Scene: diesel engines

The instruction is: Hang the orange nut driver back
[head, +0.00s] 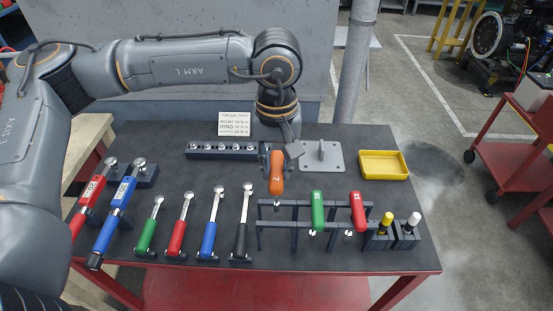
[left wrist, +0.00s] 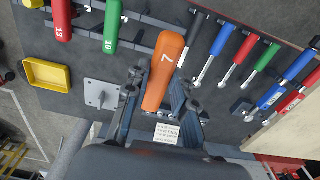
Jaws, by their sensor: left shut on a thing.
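The orange nut driver (head: 276,173), marked 7, is upright or nearly so in my left gripper (head: 274,158). The fingers close around its handle; in the left wrist view the handle (left wrist: 165,70) lies between the two fingers (left wrist: 155,100). The dark rack (head: 294,206) stands on the bench, and the orange driver appears at its back edge near the left end. Whether its shaft touches the rack I cannot tell. The green nut driver (head: 317,211) and the red nut driver (head: 358,211) hang in the rack to the right. My right gripper is out of view.
A grey plate with a peg (head: 322,156) and a yellow tray (head: 384,165) lie behind the rack. A socket rail (head: 222,151) and a sign (head: 235,124) stand behind left. Several wrenches, including a black-handled one (head: 241,235), stand left. Yellow and white-handled tools (head: 413,222) stand right.

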